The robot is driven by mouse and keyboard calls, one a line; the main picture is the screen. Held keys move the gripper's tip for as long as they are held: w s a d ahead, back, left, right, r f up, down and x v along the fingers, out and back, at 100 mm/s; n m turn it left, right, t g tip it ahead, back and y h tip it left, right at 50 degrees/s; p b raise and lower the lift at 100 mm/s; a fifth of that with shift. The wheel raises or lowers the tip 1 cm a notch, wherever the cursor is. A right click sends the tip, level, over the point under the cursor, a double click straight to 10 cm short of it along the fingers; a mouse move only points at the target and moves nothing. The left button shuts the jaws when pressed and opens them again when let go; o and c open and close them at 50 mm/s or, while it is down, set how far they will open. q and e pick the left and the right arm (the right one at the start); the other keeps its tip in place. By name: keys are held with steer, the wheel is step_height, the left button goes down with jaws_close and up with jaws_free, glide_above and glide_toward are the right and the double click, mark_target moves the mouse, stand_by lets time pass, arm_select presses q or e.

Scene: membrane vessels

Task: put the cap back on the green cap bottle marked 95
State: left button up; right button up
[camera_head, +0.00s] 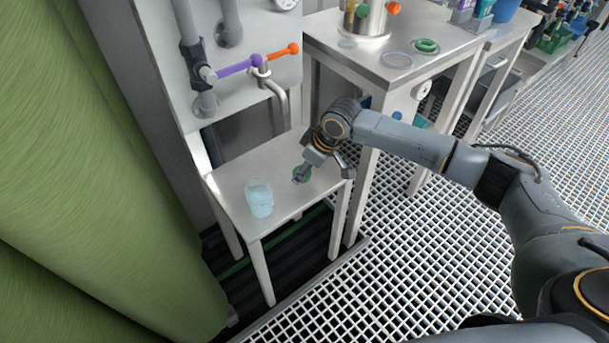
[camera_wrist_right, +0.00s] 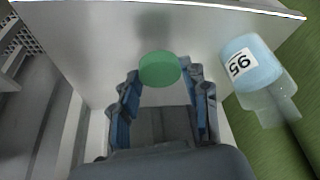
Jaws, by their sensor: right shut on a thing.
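The bottle marked 95 (camera_head: 259,198) stands upright on the small grey table, translucent with pale blue contents and no cap on top. It also shows in the right wrist view (camera_wrist_right: 250,68), with its white 95 label facing the camera. My right gripper (camera_head: 303,172) is over the same table, to the right of the bottle and apart from it. It is shut on the round green cap (camera_wrist_right: 160,69), which sits between the fingertips. In the head view the cap (camera_head: 306,174) is partly hidden by the fingers. My left gripper is not in view.
The small table (camera_head: 232,187) is otherwise clear. A wall panel with pipes and purple and orange valve handles (camera_head: 240,66) rises behind it. A taller table (camera_head: 350,55) at the right holds a clear dish and a green ring. A green curtain hangs at left.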

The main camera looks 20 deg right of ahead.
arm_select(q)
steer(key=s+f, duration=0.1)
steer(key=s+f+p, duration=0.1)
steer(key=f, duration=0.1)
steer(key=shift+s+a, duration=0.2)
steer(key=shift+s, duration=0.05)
arm_select(e)
step_height(320, 180, up, 6)
steer(key=shift+r, duration=0.25)
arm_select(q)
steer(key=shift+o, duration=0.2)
